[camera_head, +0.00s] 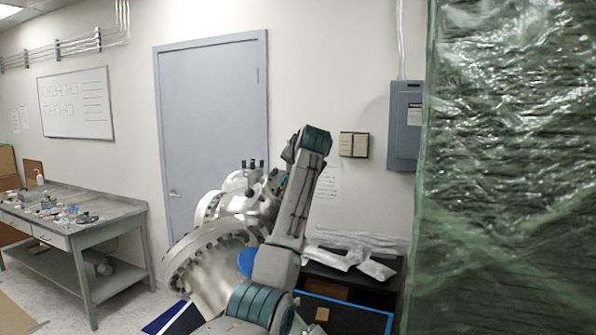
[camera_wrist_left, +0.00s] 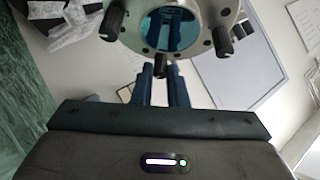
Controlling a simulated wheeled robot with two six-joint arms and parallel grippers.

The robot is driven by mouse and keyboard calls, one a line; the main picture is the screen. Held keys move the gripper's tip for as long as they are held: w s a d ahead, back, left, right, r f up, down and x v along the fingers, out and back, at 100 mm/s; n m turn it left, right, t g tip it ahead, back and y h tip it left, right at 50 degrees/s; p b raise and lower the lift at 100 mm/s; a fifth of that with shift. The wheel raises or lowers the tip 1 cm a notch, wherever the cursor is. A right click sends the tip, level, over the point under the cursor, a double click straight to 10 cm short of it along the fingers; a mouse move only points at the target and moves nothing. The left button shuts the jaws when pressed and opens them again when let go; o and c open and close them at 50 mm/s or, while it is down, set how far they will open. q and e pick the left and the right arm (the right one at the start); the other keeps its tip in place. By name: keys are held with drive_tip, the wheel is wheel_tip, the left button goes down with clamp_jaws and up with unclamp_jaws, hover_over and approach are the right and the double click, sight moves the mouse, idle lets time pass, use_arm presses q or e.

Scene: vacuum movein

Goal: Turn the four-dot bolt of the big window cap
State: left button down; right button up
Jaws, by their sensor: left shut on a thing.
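The window cap (camera_wrist_left: 203,40) is a round metal flange with a bluish glass centre, at the top of the left wrist view. Several dark bolts stand around its rim, including one at left (camera_wrist_left: 111,22) and one at right (camera_wrist_left: 224,41). My left gripper (camera_wrist_left: 161,74) has its two blue fingers closed around the lowest dark bolt (camera_wrist_left: 160,66). No dot marks are readable on the bolts. In the head view my left arm rises in front of the metal vacuum chamber (camera_head: 208,272) and hides the gripper's fingertips. My right gripper is not in view.
A workbench (camera_head: 95,215) with small parts stands at the left. A dark shelf (camera_head: 345,278) with clear plastic wrap is right of my arm. A green plastic-wrapped stack (camera_head: 510,170) fills the right side. A closed door (camera_head: 212,125) is behind the chamber.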

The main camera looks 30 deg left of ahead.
use_arm(q)
drive_tip(key=shift+r, duration=0.1)
drive_tip(key=c, duration=1.4)
unclamp_jaws()
drive_tip(key=shift+c, duration=0.2)
drive_tip(key=shift+d, duration=0.1)
drive_tip(key=shift+s+d+b, duration=0.1)
drive_tip(key=shift+s+b, duration=0.15)
drive_tip(key=shift+b, duration=0.05)
drive_tip(key=b+v, duration=0.5)
drive_tip(key=v, duration=0.5)
drive_tip(key=shift+r, duration=0.2)
